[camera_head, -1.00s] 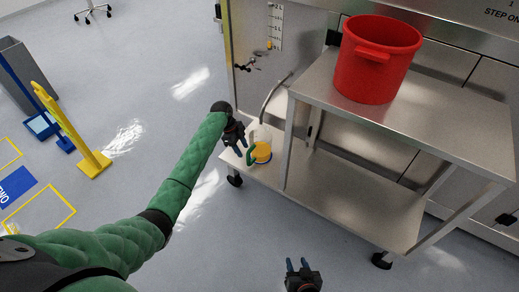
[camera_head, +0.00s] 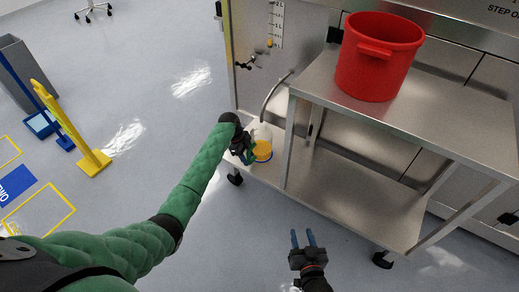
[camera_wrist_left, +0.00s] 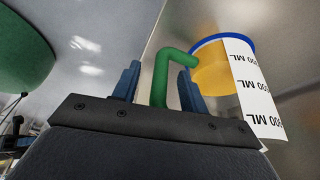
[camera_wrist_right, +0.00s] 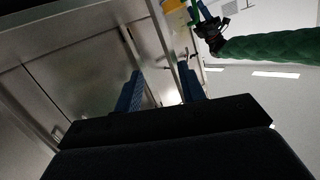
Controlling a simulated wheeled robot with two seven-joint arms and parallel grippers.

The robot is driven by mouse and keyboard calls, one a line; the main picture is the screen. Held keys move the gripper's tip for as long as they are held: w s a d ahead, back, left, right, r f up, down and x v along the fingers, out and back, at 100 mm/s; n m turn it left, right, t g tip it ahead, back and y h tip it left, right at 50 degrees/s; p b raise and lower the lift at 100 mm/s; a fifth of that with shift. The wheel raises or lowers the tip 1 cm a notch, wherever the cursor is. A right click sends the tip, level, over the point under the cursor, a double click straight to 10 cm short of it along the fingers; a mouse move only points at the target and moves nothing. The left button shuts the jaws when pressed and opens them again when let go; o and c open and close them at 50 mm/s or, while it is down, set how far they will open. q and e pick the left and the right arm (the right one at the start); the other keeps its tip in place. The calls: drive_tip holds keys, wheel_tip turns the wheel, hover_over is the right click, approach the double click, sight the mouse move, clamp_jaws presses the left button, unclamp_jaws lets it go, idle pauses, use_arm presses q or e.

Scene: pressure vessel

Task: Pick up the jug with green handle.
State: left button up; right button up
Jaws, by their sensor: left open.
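The jug (camera_head: 263,151) stands on the cart's lower shelf at its left end. It is clear with yellow content, a blue rim, a white ML scale and a green handle. In the left wrist view the jug (camera_wrist_left: 213,66) is at the upper right, and its green handle (camera_wrist_left: 161,76) lies between the two blue fingers of my open left gripper (camera_wrist_left: 158,78). The fingers are apart, with a gap showing on the left of the handle. In the head view my left gripper (camera_head: 245,150) partly covers the handle. My right gripper (camera_head: 303,240) is open and empty in front of the cart.
The metal cart has a lower shelf (camera_head: 345,195) with bare room right of the jug, and a top shelf (camera_head: 455,120) above. A red bucket (camera_head: 378,58) stands on top. A cart post (camera_head: 290,145) rises close right of the jug. A yellow stand (camera_head: 75,130) is at left.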

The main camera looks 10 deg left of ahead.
use_arm(q)
clamp_jaws()
